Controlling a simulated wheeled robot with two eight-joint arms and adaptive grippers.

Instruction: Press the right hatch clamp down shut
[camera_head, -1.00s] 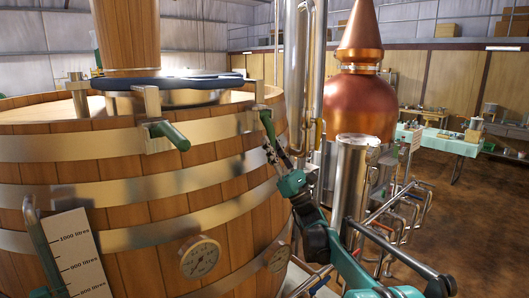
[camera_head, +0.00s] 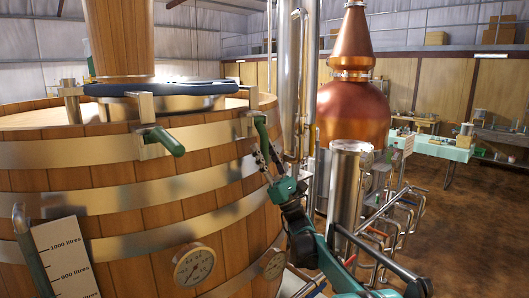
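The wooden tun (camera_head: 120,185) has a round hatch (camera_head: 165,88) on top with a dark rim. The right hatch clamp (camera_head: 261,131) is at the tun's right edge, with its green handle slanting down. My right gripper (camera_head: 267,158) is at the lower end of this handle, its dark fingers close beside it. Whether they grip it is too small to tell. Another clamp (camera_head: 163,140) at the front of the hatch has its green handle pointing outward and down toward me. My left gripper is not in view.
Steel pipes (camera_head: 290,80) and a steel column (camera_head: 347,185) stand just right of the tun, close to my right arm. Two dial gauges (camera_head: 194,264) and a litre scale (camera_head: 65,260) are on the tun's front. A copper still (camera_head: 352,108) stands behind. Open floor lies at right.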

